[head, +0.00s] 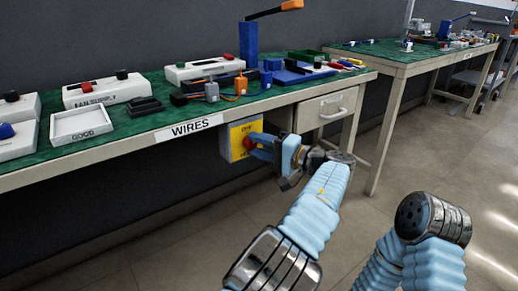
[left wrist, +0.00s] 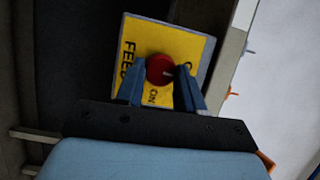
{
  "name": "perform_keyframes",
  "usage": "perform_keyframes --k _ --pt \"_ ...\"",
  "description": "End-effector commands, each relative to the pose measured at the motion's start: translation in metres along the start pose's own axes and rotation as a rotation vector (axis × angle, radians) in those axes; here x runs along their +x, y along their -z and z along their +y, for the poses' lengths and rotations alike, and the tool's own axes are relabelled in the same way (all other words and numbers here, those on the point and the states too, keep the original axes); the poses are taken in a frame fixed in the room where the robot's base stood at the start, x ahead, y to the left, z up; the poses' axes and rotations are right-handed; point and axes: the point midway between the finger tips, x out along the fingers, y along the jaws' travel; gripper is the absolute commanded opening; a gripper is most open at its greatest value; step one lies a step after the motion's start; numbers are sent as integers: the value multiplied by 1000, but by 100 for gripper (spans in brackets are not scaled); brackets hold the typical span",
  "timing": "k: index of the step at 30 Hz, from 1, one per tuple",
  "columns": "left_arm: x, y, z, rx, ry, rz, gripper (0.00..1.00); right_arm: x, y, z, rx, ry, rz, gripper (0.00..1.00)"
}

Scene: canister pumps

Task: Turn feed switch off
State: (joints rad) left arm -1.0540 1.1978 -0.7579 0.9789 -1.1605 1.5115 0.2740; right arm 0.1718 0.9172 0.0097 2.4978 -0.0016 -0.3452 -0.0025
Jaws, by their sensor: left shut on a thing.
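The feed switch (head: 238,130) is a yellow plate on a grey box under the front edge of the workbench, with a red round knob (head: 248,143). In the left wrist view the plate (left wrist: 188,45) appears turned on its side, with FEED and ON readable and another label partly hidden by a finger. The knob (left wrist: 158,68) has a small pale mark toward its right side. My left gripper (head: 258,146) is at the switch, its blue fingers (left wrist: 160,82) on either side of the knob, shut on it. My right gripper is out of view.
The green-topped workbench (head: 145,124) overhangs the switch and carries boxes, a GOOD tray (head: 82,122) and small parts. A drawer (head: 322,110) is right of the switch. A second bench (head: 385,52) stands further right. The floor (head: 400,150) in front is clear.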

Motion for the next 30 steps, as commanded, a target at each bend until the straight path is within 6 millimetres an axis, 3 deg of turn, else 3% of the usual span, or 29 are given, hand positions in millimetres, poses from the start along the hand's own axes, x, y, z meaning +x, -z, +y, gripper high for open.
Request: perform_keyframes --k 9,24,25,30 --pt "-1 0 1 -94 -43 -4 7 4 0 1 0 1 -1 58" --pt "-1 0 1 -109 -49 -5 7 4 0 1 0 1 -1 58" --pt "-1 0 1 -109 -49 -5 40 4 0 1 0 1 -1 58" --pt "-1 0 1 -109 -48 -4 63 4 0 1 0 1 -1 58"
